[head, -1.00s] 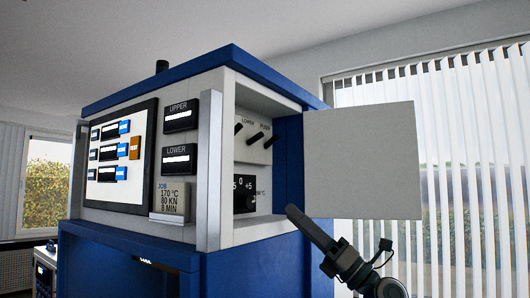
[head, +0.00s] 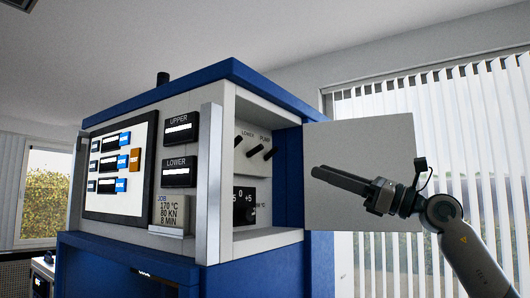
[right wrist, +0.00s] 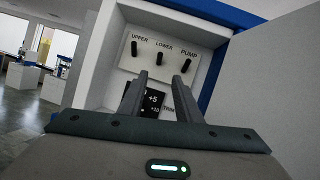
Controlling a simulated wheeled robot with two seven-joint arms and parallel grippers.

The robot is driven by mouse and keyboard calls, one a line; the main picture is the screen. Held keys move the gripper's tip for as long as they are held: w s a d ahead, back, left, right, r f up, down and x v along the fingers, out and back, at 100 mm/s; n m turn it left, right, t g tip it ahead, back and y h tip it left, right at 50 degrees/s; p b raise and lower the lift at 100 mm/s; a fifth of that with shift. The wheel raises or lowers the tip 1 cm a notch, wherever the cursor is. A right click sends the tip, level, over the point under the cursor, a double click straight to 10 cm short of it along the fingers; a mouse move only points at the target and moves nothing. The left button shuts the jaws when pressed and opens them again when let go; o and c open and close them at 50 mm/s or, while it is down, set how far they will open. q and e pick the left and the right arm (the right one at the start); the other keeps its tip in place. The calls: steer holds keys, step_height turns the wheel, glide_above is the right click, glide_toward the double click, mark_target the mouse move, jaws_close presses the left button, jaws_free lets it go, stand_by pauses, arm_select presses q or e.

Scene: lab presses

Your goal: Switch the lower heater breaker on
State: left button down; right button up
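The lower heater breaker (right wrist: 159,57) is a small black lever under the label LOWER, between the UPPER lever (right wrist: 134,48) and the PUMP lever (right wrist: 186,65). In the head view the lower breaker (head: 254,152) sits inside the open side recess of the press cabinet. The levers look alike in pose; I cannot tell on from off. My right gripper (right wrist: 161,76) is open and empty, its fingers pointing at the breaker panel and apart from it. In the head view the right gripper (head: 316,173) is in front of the open door, right of the recess. My left gripper is not in view.
The grey door (head: 370,150) stands open to the right of the recess. A TRIM dial plate (right wrist: 152,101) sits below the levers. A silver vertical post (head: 209,160) edges the recess on the left. A touch screen (head: 105,205) and displays are on the cabinet front.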

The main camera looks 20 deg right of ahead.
mark_target(255, 151)
steer(key=shift+p+x, duration=4.4)
steer(key=shift+x, duration=4.35)
steer(key=shift+d, duration=0.1)
jaws_close()
steer(key=shift+r, duration=0.1)
